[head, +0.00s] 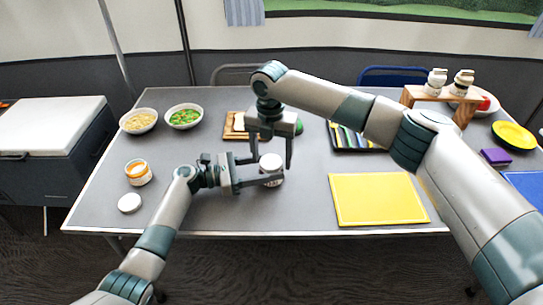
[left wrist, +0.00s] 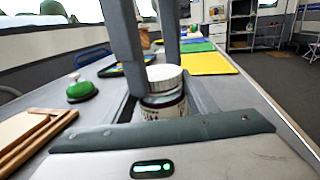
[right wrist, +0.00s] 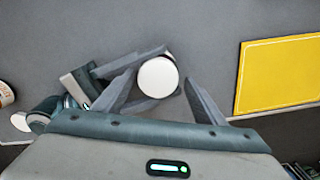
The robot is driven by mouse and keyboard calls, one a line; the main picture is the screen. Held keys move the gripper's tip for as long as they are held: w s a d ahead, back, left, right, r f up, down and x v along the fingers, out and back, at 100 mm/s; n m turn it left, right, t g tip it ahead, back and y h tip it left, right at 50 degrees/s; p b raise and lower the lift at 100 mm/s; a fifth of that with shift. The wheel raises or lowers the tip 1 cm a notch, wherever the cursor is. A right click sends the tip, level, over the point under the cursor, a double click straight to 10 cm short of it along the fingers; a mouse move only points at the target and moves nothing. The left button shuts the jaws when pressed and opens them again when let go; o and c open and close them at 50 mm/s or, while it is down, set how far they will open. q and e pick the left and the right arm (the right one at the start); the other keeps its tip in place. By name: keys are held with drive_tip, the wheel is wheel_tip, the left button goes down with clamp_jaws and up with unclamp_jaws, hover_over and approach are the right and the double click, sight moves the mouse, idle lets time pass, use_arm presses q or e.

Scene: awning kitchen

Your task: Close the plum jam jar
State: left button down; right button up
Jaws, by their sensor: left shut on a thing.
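The plum jam jar (head: 272,179) stands upright near the table's front edge, with a white lid (head: 270,161) on top. In the left wrist view, a dark band shows between the lid (left wrist: 165,76) and the jar's labelled body (left wrist: 164,106); I cannot tell whether the lid is screwed down. My left gripper (head: 277,181) is shut on the jar from the left. My right gripper (head: 271,165) points down over the jar, its fingers spread on both sides of the lid. In the right wrist view, gaps show between the lid (right wrist: 158,78) and the right fingers.
An open orange jar (head: 138,173) and a loose white lid (head: 129,203) are at the left. Two bowls (head: 184,117) (head: 139,121) stand behind. A yellow mat (head: 377,199) lies to the right. A green bell (left wrist: 80,90) and wooden board (left wrist: 32,135) are near the left gripper.

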drive_tip(key=shift+w+a+r, duration=0.1)
drive_tip(key=shift+r, duration=0.05)
drive_tip(key=shift+r, duration=2.15)
drive_tip(key=shift+c, duration=0.4)
wheel_tip(320, 180, up, 3)
drive_tip(key=n, duration=0.3)
drive_tip(key=shift+r, duration=0.2)
drive_tip(key=shift+f, duration=0.1)
drive_tip(key=shift+f, duration=3.95)
